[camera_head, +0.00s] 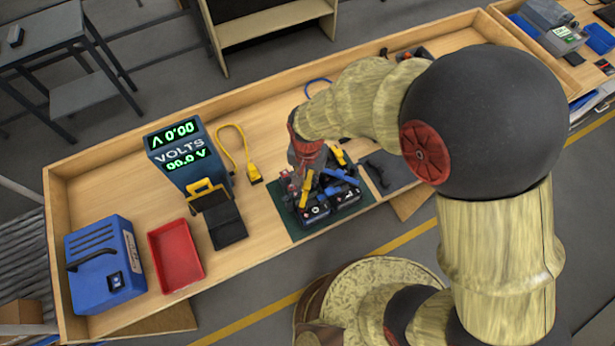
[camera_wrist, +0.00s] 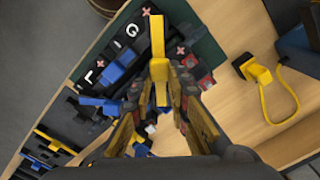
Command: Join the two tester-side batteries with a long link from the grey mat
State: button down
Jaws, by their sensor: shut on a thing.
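The black batteries (camera_head: 316,211) stand in a cluster on a green mat (camera_head: 293,228), with blue and yellow pieces on and beside them. In the wrist view, battery tops (camera_wrist: 128,35) with white letters show at upper left. My gripper (camera_head: 306,183) is over the left part of the cluster, pointing down. In the wrist view my gripper (camera_wrist: 160,108) is shut on a long yellow link (camera_wrist: 158,62), which reaches forward over the batteries. Whether the link touches the terminals cannot be told. The grey mat (camera_head: 398,178) lies right of the green mat and carries a dark link. My fingers hide part of the cluster.
The VOLTS tester (camera_head: 178,153) stands to the left, with a yellow clamp (camera_head: 254,174) on a cable beside it. A red tray (camera_head: 175,256) and a blue box (camera_head: 103,264) stand further left. Bare wood lies between tester and green mat. Raised wooden walls edge the bench.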

jog(key=shift+f+b, duration=0.8)
jog(key=shift+f, duration=0.35)
jog(key=c, duration=1.6)
grip_release()
jog(key=shift+r, duration=0.15)
notch_tip(320, 180, up, 12)
jog(key=shift+f, duration=0.1)
